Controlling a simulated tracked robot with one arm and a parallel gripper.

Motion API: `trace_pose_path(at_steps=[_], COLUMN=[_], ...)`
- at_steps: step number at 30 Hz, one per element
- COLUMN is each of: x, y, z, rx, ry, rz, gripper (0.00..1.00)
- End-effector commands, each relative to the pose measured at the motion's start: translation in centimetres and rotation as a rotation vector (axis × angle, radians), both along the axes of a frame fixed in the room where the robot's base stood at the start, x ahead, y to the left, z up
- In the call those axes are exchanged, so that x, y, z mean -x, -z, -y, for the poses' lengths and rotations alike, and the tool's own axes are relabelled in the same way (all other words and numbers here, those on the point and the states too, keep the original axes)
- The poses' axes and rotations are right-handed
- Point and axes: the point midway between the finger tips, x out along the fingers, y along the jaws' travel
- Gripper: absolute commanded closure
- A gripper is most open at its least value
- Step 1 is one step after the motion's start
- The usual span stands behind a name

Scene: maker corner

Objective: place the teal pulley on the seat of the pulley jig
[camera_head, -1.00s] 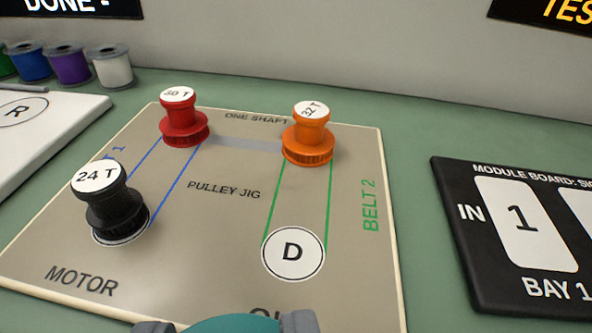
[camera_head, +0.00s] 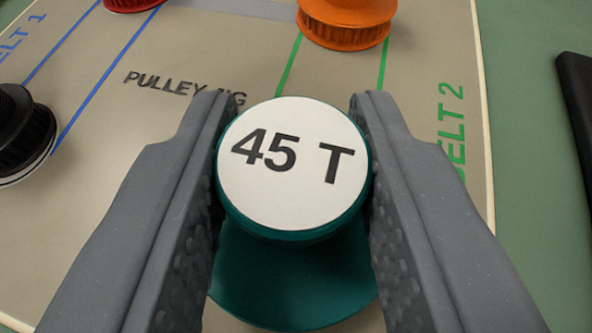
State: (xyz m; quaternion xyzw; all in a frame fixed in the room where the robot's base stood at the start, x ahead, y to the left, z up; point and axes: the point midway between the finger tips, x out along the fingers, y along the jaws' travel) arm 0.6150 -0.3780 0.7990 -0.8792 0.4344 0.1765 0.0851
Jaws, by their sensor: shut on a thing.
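The teal pulley (camera_head: 297,255) has a white top marked "45 T" and sits between the two grey fingers of my gripper (camera_head: 295,165). My gripper is shut on its upper knob, one finger on each side. The pulley jig (camera_head: 180,190) is a beige board under and behind it. The seat marked D is hidden behind the pulley and fingers. I cannot tell whether the pulley touches the board.
An orange pulley (camera_head: 343,28) stands at the far end of the green belt lines. A black pulley (camera_head: 22,130) stands at the left, and a red pulley (camera_head: 130,3) is partly cut off at the top. A dark board (camera_head: 577,110) lies at the right edge.

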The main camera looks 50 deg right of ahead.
Motion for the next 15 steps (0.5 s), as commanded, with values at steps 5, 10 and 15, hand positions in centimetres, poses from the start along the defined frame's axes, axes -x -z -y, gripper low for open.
trace_pose_path(at_steps=[5, 10, 15], x=[0.0, 0.0, 0.1], y=[-0.1, 0.4, 1.0], z=[0.0, -0.1, -0.1], rx=[0.000, -0.001, -0.003], ry=[0.000, 0.000, -0.001], rz=[-0.001, -0.002, -0.005], gripper=[0.93, 0.93, 0.93])
